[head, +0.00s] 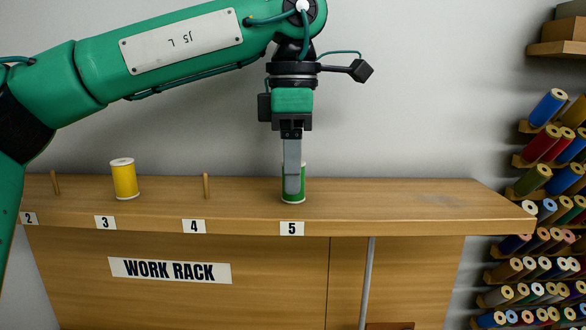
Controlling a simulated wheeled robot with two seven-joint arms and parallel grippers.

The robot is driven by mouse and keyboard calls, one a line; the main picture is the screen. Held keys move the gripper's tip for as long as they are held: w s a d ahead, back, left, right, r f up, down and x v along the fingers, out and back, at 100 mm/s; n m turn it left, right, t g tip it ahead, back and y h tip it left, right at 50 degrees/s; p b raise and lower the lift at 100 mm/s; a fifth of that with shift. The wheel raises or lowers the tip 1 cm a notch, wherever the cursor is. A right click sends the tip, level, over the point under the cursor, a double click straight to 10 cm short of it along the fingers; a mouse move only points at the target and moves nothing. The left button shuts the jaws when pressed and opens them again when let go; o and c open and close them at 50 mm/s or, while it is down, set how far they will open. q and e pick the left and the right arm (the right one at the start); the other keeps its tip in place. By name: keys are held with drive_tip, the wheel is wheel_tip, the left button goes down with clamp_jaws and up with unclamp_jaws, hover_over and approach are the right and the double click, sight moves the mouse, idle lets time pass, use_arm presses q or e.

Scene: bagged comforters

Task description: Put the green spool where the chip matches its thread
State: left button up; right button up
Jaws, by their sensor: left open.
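The green spool (303,183) stands upright on the work rack's top (370,197), above the label 5. My left gripper (292,188) points straight down at it. Its fingers are open and lined up one behind the other, and the near finger covers the middle of the spool. I cannot tell whether they touch it. A yellow spool (124,180) stands above the label 3. The peg (206,186) above label 4 is bare, and so is the peg (55,184) above label 2. No colour chip can be made out. My right gripper is out of view.
A wall rack at the right holds several spools, among them a blue one (547,107) and a red one (540,144). The rack top right of the green spool is clear. A "WORK RACK" sign (170,270) is on the front panel.

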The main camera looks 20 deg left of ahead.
use_arm(q)
drive_tip(key=shift+f, duration=0.2)
drive_tip(key=shift+s, duration=0.1)
drive_tip(key=shift+d, duration=0.1)
drive_tip(key=shift+c, duration=0.5)
drive_tip(key=c, duration=1)
drive_tip(key=shift+o, duration=0.2)
